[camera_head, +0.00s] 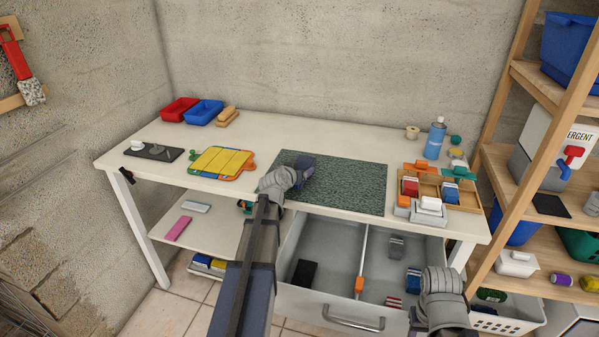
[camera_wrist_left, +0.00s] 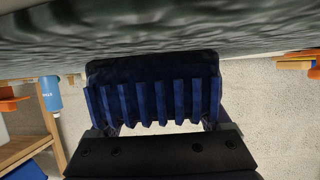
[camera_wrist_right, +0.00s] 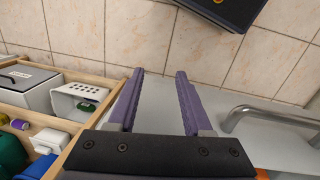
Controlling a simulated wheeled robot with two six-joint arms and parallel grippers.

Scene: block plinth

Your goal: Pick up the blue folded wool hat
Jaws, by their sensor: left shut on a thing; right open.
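The blue folded wool hat (camera_wrist_left: 152,88) is dark blue with a ribbed edge. It fills the space between the fingers of my left gripper in the left wrist view, close to the dark green mat. My left gripper (camera_head: 301,168) is shut on the hat, over the left part of the mat (camera_head: 348,186). In the head view the gripper and arm hide much of the hat. My right gripper (camera_wrist_right: 158,78) is open and empty, near the drawer's front right corner; its fingers are hard to see in the head view.
The open grey drawer (camera_head: 331,250) holds several small items below the table front. A wooden tray (camera_head: 467,196) with small boxes stands right of the mat. A yellow board (camera_head: 222,162) lies left of it. Red and blue bins (camera_head: 203,112) stand at the back left.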

